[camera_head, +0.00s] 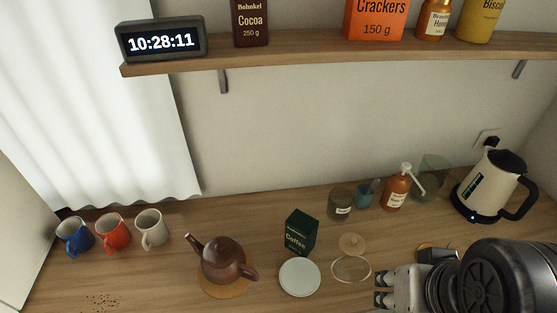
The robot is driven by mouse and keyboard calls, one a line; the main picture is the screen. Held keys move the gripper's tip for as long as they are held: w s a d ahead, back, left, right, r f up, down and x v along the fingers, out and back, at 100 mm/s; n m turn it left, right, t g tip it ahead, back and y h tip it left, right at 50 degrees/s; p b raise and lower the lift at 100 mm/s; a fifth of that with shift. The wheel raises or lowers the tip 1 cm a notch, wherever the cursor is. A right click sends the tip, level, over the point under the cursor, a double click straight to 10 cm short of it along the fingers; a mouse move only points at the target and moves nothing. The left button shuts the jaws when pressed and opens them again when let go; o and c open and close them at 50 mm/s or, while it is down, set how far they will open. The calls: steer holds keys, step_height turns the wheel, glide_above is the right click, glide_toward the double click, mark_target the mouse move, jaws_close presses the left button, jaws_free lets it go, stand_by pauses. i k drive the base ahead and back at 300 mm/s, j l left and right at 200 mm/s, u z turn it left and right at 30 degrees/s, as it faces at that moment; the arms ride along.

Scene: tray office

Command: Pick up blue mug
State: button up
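The blue mug (75,236) stands upright on the wooden counter at the far left, beside a red mug (114,233) and a white mug (152,229) in a row. Its handle points down toward the front. My gripper (381,288) is at the lower right of the view, far from the blue mug, with its fingers pointing left. The two fingertips show a small gap between them, and nothing is seen between them.
Between my gripper and the mugs stand a brown teapot (222,259), a white lid or plate (300,277), a green coffee box (300,232) and a glass item (351,267). A kettle (490,187) and dispenser bottle (397,190) are at right. A shelf (300,45) hangs above.

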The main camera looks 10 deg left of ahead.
mark_target(72, 231)
steer(key=u, duration=2.2)
steer(key=i+j+z, duration=0.45)
steer(key=i+j, duration=0.45)
steer(key=j, duration=0.15)
